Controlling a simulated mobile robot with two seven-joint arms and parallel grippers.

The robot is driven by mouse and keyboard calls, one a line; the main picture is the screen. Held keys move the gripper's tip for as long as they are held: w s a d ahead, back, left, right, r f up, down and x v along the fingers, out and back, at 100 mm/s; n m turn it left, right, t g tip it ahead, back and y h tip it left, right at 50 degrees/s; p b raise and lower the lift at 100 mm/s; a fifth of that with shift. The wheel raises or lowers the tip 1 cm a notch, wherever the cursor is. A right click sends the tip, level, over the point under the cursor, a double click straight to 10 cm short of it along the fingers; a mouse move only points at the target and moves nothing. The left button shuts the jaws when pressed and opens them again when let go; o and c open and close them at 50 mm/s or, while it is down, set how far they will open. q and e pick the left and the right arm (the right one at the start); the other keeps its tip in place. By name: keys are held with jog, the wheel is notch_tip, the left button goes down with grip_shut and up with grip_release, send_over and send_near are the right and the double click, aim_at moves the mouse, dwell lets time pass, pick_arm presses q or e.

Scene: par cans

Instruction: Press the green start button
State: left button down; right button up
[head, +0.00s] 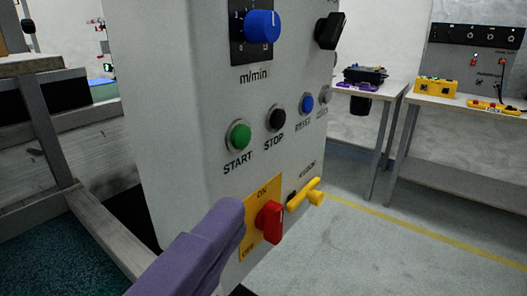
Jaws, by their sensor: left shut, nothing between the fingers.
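The green start button (239,136) sits on the front of a grey control cabinet (185,90), above the printed word START. It is in plain sight. A black stop button (275,117) is just to its right. My left gripper (228,212) comes in from the bottom left, purple and shut with nothing held. Its tip is below the green button and beside the yellow plate, apart from the button in the picture. I cannot tell how far the tip is from the panel. My right gripper is not in view.
A red switch (269,222) on a yellow plate (262,196) and a yellow handle (305,194) are low on the panel. A blue knob (262,26) and black switch (329,30) are higher. A blue button (307,103) is further right. Tables stand behind; floor at right is clear.

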aim_at(241, 137)
pick_arm(q)
jog(key=shift+s+d+f, duration=0.1)
jog(key=shift+d, duration=0.15)
jog(key=w+p, duration=0.1)
jog(key=w, duration=0.5)
jog(key=w+p, duration=0.1)
jog(key=w, duration=0.4)
jog(key=shift+w+d, duration=0.2)
jog(key=shift+w, duration=0.15)
